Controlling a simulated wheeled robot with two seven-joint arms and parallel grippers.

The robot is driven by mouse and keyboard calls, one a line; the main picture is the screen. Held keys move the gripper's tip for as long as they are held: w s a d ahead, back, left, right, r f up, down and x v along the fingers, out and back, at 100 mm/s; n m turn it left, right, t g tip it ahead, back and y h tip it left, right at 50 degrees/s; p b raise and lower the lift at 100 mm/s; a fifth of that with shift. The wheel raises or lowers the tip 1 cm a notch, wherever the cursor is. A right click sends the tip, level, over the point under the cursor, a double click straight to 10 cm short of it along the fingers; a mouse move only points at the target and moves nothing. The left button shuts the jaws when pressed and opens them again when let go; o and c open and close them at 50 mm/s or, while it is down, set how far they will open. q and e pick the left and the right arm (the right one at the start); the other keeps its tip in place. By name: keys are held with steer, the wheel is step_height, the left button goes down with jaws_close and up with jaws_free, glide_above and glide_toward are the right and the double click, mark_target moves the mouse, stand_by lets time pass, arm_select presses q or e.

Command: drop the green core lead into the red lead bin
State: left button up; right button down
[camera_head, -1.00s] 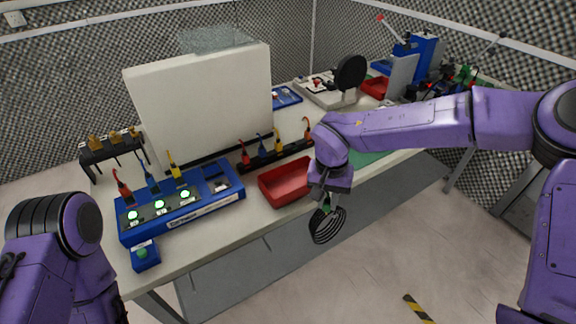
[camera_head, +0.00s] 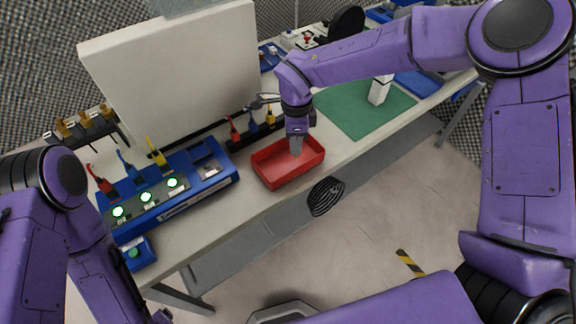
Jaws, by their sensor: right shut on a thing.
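The red lead bin (camera_head: 262,174) is an open red tray near the front edge of the bench. My right gripper (camera_head: 296,150) points down from above into the bin's opening, its grey fingers inside the rim outline. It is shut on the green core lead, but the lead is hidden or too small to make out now. I cannot tell whether it touches the bin floor. My left arm shows at the left edge; its gripper is out of view.
A blue unit (camera_head: 180,198) with lit green lamps stands left of the bin. A lead rack (camera_head: 240,143) with red, blue and yellow leads is behind it. A white panel (camera_head: 175,70) rises behind. A green mat (camera_head: 350,113) lies right; a black coil (camera_head: 325,197) shows below the bench edge.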

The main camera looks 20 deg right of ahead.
steer(key=shift+w+f, duration=0.4)
steer(key=shift+f, duration=0.45)
steer(key=shift+s+r, duration=0.3)
steer(key=c, duration=1)
jaws_free()
steer(key=shift+s, duration=0.1)
steer(key=shift+o, duration=0.5)
steer(key=shift+w+f, duration=0.1)
steer(key=shift+w, duration=0.1)
arm_select(q)
step_height(320, 180, down, 3)
steer(key=shift+w+r+b, duration=0.1)
steer(key=shift+r+b, duration=0.05)
steer(key=shift+b, duration=0.7)
arm_select(e)
step_height(320, 180, up, 11)
steer(key=shift+w+f, duration=0.2)
steer(key=shift+w, duration=0.05)
